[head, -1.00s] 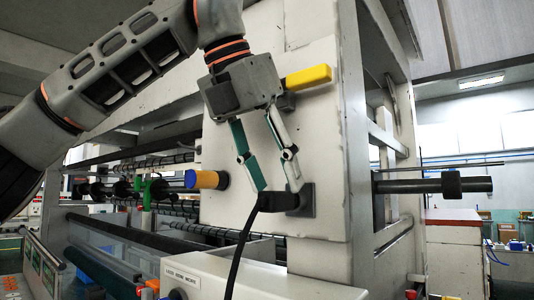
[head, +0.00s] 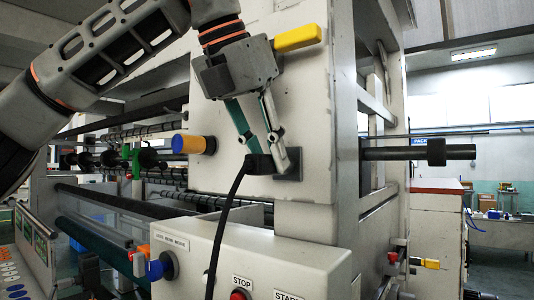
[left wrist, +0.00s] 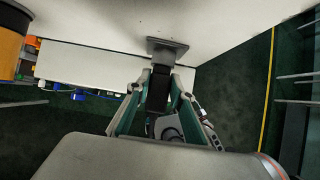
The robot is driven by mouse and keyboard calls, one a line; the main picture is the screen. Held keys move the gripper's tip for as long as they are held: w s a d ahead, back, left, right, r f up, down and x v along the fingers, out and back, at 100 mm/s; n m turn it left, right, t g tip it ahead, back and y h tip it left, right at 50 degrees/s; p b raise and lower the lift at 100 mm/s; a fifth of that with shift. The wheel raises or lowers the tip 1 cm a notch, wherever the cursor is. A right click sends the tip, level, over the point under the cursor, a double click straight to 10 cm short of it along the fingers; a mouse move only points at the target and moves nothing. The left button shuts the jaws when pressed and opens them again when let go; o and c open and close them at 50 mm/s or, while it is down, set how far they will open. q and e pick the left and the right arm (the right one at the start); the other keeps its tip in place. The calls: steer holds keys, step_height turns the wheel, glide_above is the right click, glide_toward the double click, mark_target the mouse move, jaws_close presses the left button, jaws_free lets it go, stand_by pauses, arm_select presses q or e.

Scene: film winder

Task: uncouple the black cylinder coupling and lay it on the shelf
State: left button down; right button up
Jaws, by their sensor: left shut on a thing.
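The black coupling (head: 257,165) sits at the front of a dark square mount (head: 292,166) on the cream machine panel, with a black cable hanging from it. My left gripper (head: 266,160) reaches down from above, its green-lined fingers shut on the coupling. In the left wrist view the coupling (left wrist: 157,93) is between the fingertips (left wrist: 160,78) and lines up with the grey mount plate (left wrist: 167,47). It appears joined to the mount, though the fingers partly hide it. My right gripper is not in view. I cannot pick out the shelf with certainty.
A yellow handle (head: 298,37) juts out above the gripper, and a yellow-and-blue knob (head: 193,144) stands out to its left. Below is a control box (head: 262,258) with buttons. A dark shaft with a collar (head: 436,152) sticks out at the right.

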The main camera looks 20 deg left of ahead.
mark_target(250, 166)
arm_select(q)
steer(key=shift+s, duration=0.2)
steer(key=shift+s+a, duration=0.4)
steer(key=shift+s, duration=0.4)
steer(key=shift+s+b, duration=0.2)
steer(key=shift+b, duration=0.1)
steer(key=shift+s+a, duration=0.15)
steer(key=shift+s, duration=0.05)
steer(key=shift+s, duration=0.1)
steer(key=shift+s+a, duration=0.2)
steer(key=shift+s, duration=0.3)
steer(key=shift+s+a, duration=0.2)
steer(key=shift+s, duration=0.25)
steer(key=shift+w+f, duration=0.1)
